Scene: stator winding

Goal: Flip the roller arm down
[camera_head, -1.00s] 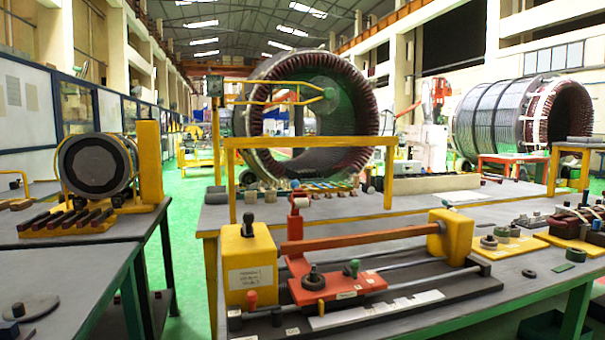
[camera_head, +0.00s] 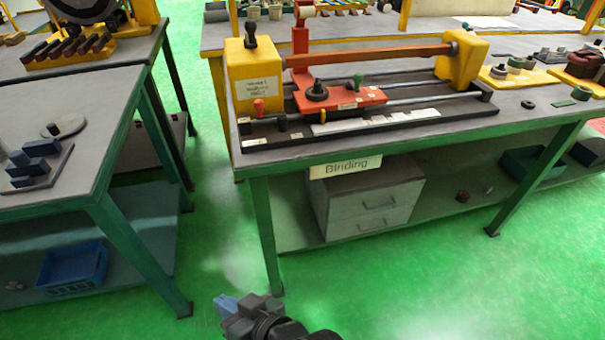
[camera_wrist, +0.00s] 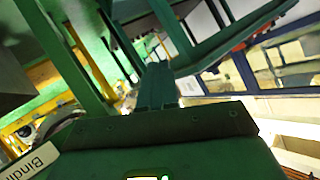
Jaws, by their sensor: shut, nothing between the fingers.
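The binding machine (camera_head: 365,118) stands on the grey bench top, with yellow end blocks, a long orange bar and steel rails. Its red carriage (camera_head: 340,97) sits left of the middle and carries a black knob and a green knob. The red roller arm (camera_head: 300,42) stands upright from the carriage, with a pale roller at its top. My gripper (camera_head: 226,303) is low over the green floor in front of the bench, well below the machine and apart from it. Its fingers are together and empty. In the wrist view, the closed fingers (camera_wrist: 157,85) point toward table legs and frames.
A "Binding" sign (camera_head: 345,167) hangs from the bench's front edge, above a grey drawer unit (camera_head: 372,205). A second bench (camera_head: 75,160) stands at the left, with a blue crate (camera_head: 72,268) on its shelf. Green floor lies open between the benches.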

